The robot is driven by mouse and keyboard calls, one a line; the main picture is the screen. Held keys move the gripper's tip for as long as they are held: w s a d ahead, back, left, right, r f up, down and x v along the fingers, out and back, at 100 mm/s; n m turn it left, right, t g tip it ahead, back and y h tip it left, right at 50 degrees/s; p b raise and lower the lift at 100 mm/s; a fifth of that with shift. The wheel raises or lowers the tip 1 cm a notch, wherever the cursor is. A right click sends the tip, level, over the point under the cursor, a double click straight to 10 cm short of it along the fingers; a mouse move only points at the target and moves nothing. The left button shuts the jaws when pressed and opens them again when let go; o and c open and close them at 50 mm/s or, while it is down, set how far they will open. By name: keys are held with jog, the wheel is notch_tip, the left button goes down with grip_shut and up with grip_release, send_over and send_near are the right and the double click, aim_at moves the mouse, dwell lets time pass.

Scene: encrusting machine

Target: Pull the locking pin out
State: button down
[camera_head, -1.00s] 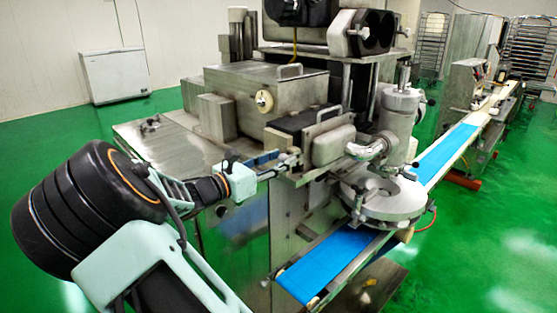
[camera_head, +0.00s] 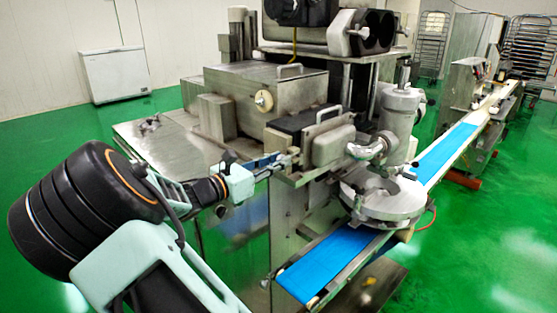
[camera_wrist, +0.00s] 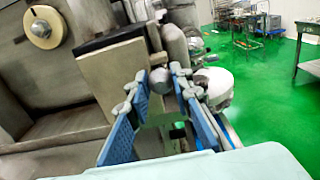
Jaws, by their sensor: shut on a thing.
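The locking pin (camera_wrist: 160,79) shows in the wrist view as a rounded grey metal knob between my fingertips, beside the tan side of a block on the machine. My gripper (camera_wrist: 159,84) has blue finger pads and is shut on the pin. In the head view my gripper (camera_head: 283,161) reaches from the left to the front side of the steel encrusting machine (camera_head: 250,95). The pin is too small there to make out apart from the fingertips. How far the pin sits in its hole is hidden.
A metal hopper block with a handle (camera_head: 333,143) stands just right of my gripper. A round steel plate (camera_head: 385,203) and a blue conveyor belt (camera_head: 325,264) lie lower right. Green floor (camera_head: 470,265) is open at the right; a white chest (camera_head: 115,75) stands far back.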

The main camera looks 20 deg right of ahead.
jog(key=shift+p+v, duration=0.35)
jog(key=shift+v, duration=0.75)
jog(key=c, duration=1.7)
grip_release()
jog(key=shift+a, duration=0.1)
jog(key=v, duration=1.2)
